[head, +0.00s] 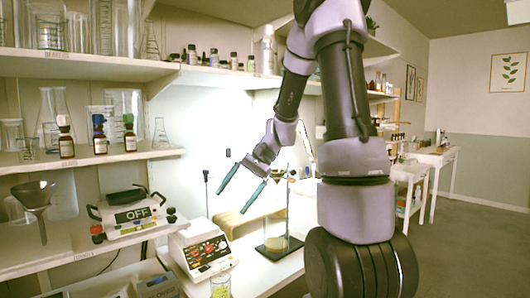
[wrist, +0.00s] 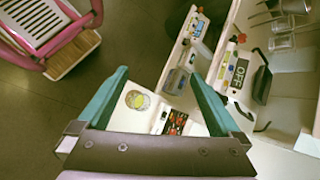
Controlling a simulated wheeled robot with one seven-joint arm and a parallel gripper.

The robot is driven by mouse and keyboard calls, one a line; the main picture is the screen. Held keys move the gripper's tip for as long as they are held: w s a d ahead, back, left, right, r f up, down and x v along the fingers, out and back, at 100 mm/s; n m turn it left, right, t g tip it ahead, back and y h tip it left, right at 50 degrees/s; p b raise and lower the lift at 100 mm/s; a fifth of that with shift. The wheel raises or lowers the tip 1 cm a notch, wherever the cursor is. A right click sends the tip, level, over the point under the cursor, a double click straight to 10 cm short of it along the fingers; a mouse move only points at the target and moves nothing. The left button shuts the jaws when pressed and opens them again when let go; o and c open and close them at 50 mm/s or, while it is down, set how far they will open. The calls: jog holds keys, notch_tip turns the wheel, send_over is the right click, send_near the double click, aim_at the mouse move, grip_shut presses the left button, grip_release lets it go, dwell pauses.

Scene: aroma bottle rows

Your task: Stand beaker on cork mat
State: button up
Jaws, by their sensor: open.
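A small clear glass beaker (head: 220,287) with printed markings stands on the white bench in front of the hotplate, cut off by the bottom edge of the head view. In the wrist view a round, yellowish thing (wrist: 138,100) beside the hotplate appears to be this beaker from above. My gripper (head: 241,189) has two teal fingers spread wide and empty, in the air above the bench. In the wrist view the gripper (wrist: 157,78) frames the bench between its fingers. I cannot make out a cork mat clearly in either view.
A white hotplate (head: 200,250) with a red and black panel stands behind the beaker. A glass vessel on a dark-based stand (head: 276,246) is to the right. Shelves on the left hold bottles, glassware and a balance reading OFF (head: 138,214). A pink-framed chair (wrist: 45,30) stands on the floor.

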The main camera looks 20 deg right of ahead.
jog(key=s+d+r+n+t+h, duration=0.3)
jog(key=s+r+t+h, duration=0.3)
jog(key=s+r, duration=0.8)
jog(key=shift+r+n+t, duration=0.15)
jog(key=shift+n+t, duration=0.55)
jog(key=shift+t, duration=0.1)
jog(key=shift+s, duration=0.1)
jog(key=shift+c, duration=0.3)
